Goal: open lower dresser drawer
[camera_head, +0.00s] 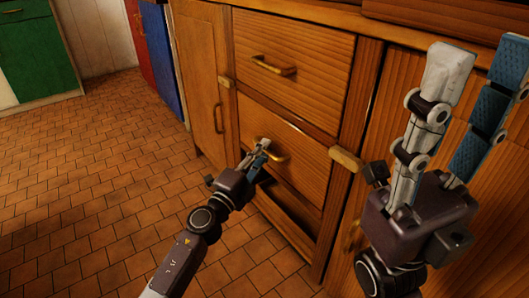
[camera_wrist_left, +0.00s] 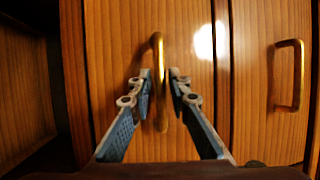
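Firm contact cannot be made out. My right gripper (camera_head: 468,75) is open and empty, raised in front of the dresser's right side.
The upper drawer (camera_head: 305,45) with its brass handle (camera_head: 272,67) is closed above. A dark open recess (camera_head: 284,222) lies under the lower drawer. A cabinet door (camera_head: 200,90) is to the left. The tiled floor (camera_head: 90,180) on the left is clear.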

